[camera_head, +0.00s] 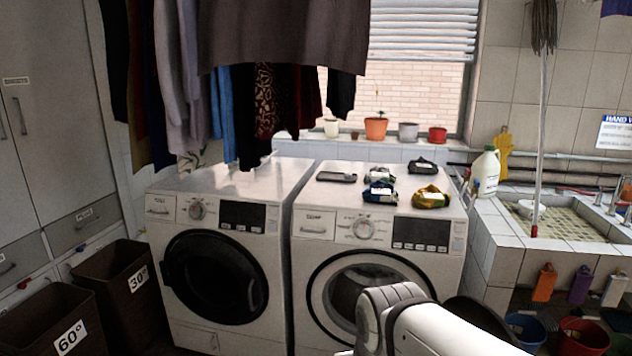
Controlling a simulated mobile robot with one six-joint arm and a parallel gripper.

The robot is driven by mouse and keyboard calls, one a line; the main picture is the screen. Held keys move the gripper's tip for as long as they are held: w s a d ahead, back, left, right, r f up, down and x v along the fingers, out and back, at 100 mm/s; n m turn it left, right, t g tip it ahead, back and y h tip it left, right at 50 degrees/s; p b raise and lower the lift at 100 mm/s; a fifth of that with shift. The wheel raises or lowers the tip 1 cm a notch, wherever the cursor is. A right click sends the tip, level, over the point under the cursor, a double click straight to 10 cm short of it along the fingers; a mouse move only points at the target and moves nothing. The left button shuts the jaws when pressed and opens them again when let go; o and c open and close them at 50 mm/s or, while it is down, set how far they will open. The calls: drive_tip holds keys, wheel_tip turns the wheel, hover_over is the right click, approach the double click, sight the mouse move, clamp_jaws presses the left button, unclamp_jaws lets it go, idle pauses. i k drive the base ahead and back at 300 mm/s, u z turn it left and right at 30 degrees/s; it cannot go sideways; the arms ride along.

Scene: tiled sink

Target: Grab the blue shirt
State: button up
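Two blue cloth items show. A light blue garment (222,112) hangs among the row of clothes at the upper left, partly covered by a dark grey garment (285,35) in front. A small dark blue bundle (380,188) with a white label lies on top of the right washing machine (376,240). I cannot tell which of the two is the blue shirt. My white arm shows at the bottom, in front of the right machine. My gripper itself is not visible, and nothing shows held.
A black bundle (424,165), a yellow-green bundle (432,198) and a grey flat item (337,177) share the right machine's top. The left machine's top (230,176) is bare. A white jug (486,172) and tiled sink stand right; dark baskets (122,300) stand left.

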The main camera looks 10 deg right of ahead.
sight(381, 191)
drive_tip(key=z, duration=0.05)
drive_tip(key=i, duration=1.2)
drive_tip(key=z, duration=0.75)
drive_tip(key=k, duration=0.7)
drive_tip(key=z, duration=0.1)
drive_tip(key=i, duration=0.8)
drive_tip(key=u, duration=0.1)
